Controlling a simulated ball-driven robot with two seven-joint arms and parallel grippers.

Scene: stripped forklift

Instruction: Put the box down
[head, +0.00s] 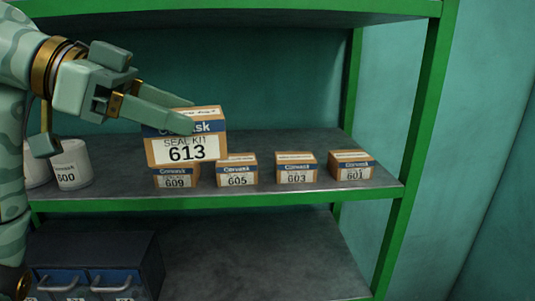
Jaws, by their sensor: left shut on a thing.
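A brown and white box labelled "SEAL KIT 613" (187,151) is in the middle of the head view. My left gripper (190,114) comes in from the left and is shut on this box at its top. The box appears in front of and above the box labelled 609 (175,181), partly hiding it. I cannot tell whether the two touch. The shelf board (330,193) is grey, in a green frame. My right gripper is not in view.
Smaller boxes labelled 605 (237,173), 603 (296,171) and 601 (351,168) stand in a row to the right. White containers (70,165) stand at the left. A green post (417,140) bounds the shelf's right end. A dark drawer unit (110,265) is below.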

